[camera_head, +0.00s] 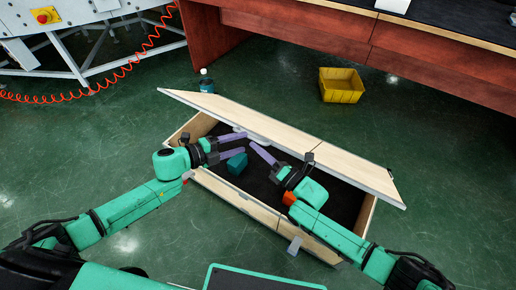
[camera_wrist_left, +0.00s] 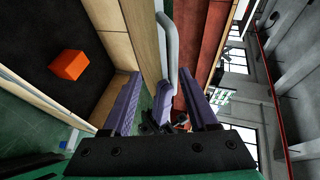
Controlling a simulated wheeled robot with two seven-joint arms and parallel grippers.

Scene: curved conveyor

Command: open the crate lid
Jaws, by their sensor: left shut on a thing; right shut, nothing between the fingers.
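The wooden crate (camera_head: 232,192) stands on the floor with its long lid (camera_head: 330,154) raised and tilted at the far side, so the dark inside shows. In the left wrist view the lid edge (camera_wrist_left: 146,45) and its grey handle (camera_wrist_left: 171,45) lie in line with the gap between my fingers. My left gripper (camera_head: 243,144) is at the lid's underside near its middle, fingers spread around part of the lid; the exact contact is hard to see. My right gripper (camera_head: 257,149) is shut and empty, close beside it, over the crate opening.
Inside the crate are a teal block (camera_head: 237,163) and an orange block (camera_head: 289,198), also in the left wrist view (camera_wrist_left: 68,65). A bottle (camera_head: 206,80) stands behind the lid. A yellow bin (camera_head: 341,91) and red-brown bench (camera_head: 300,33) are beyond. Floor to the right is clear.

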